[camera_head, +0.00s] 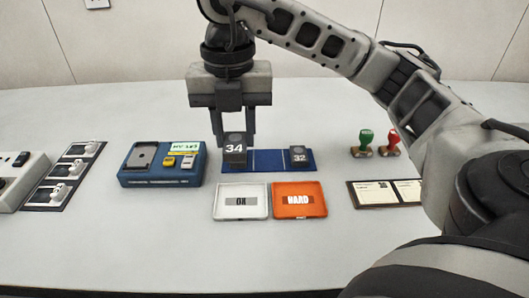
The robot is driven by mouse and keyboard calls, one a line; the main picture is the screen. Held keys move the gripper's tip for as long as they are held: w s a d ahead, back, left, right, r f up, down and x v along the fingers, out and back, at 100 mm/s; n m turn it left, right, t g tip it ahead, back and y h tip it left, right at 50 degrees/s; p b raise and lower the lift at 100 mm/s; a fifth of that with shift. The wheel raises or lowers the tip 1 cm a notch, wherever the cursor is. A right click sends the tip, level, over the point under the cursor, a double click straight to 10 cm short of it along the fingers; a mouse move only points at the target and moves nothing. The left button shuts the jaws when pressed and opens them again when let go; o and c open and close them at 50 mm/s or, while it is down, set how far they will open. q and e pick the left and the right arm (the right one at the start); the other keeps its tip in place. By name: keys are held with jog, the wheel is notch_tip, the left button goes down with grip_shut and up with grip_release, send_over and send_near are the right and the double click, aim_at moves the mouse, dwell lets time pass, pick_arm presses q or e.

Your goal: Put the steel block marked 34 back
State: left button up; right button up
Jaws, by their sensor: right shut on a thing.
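The dark steel block marked 34 (234,153) is between the fingers of my right gripper (235,138), at the left end of a blue mat (269,167). My right gripper is shut on it from above. I cannot tell whether the block touches the mat or hangs just over it. A smaller dark block marked 32 (298,156) stands on the right part of the mat. A pale line crosses the mat between them. My left gripper is not in view.
A white tray (241,214) and an orange tray (300,214) lie in front of the mat. A blue case (134,181) stands close on the left. Green (365,138) and red (393,138) stamps and a card holder (369,203) are on the right. The front table is clear.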

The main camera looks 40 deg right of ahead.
jog(key=w+d+f+b, duration=0.1)
jog(key=w+d+f, duration=0.25)
jog(key=d, duration=0.35)
send_over(269, 157)
jog(key=a, duration=0.1)
jog(key=f, duration=0.4)
jog(key=shift+s+f, duration=0.2)
jog(key=shift+f, duration=0.2)
jog(key=shift+w+d+f, duration=0.2)
jog(key=shift+d+f, duration=0.1)
jog(key=shift+f, duration=0.25)
jog(key=shift+d+f, duration=0.2)
jog(key=shift+f, duration=1.5)
jog(key=shift+f, duration=0.2)
jog(key=o, duration=1.2)
jog(key=shift+c, duration=0.2)
